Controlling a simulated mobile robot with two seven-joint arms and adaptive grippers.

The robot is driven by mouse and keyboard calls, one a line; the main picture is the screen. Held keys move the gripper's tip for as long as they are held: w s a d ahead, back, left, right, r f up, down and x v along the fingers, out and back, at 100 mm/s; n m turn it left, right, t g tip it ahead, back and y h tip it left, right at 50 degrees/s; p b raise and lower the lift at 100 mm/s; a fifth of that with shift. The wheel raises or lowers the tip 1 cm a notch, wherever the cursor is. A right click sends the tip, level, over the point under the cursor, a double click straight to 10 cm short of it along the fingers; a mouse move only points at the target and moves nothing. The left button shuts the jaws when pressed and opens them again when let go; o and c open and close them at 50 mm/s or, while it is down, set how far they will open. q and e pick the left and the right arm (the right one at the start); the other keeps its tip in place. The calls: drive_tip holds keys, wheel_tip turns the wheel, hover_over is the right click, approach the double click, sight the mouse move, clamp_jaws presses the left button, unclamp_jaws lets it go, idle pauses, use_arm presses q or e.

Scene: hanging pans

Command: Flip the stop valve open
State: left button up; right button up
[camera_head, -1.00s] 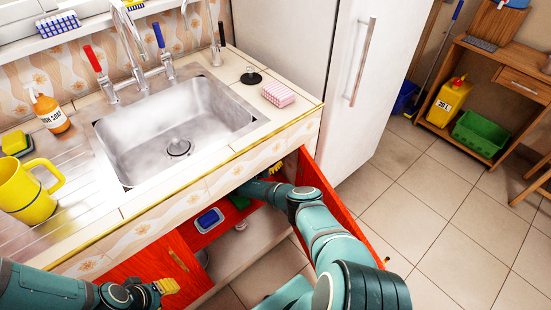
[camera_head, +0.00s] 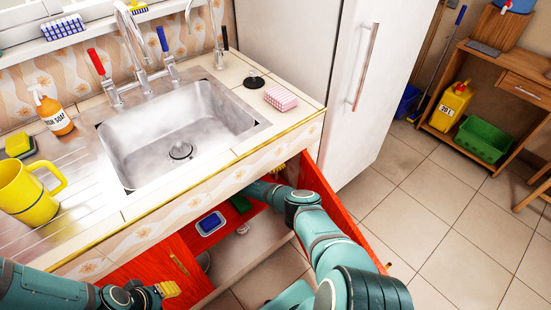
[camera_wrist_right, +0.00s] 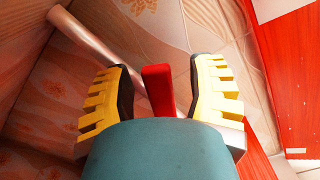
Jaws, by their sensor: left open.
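The stop valve's red lever (camera_wrist_right: 157,90) shows in the right wrist view, beside a pale metal pipe (camera_wrist_right: 95,45). My right gripper (camera_wrist_right: 158,68) is open, with one yellow finger on each side of the lever and visible gaps between. In the head view my right arm reaches into the cabinet under the sink, and the counter hides most of that gripper and the valve. My left gripper (camera_head: 168,289) is open and empty in front of the red left cabinet door.
The open red right door (camera_head: 330,205) stands beside my right arm. The sink (camera_head: 180,130) and counter edge lie above it. A blue-and-white item (camera_head: 211,223) sits inside the cabinet. A yellow mug (camera_head: 25,195) stands on the drainboard.

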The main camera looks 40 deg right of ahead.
drive_tip(key=shift+a, duration=0.1)
drive_tip(key=a, duration=0.7)
drive_tip(key=shift+s+a, duration=0.2)
drive_tip(key=shift+s, duration=0.05)
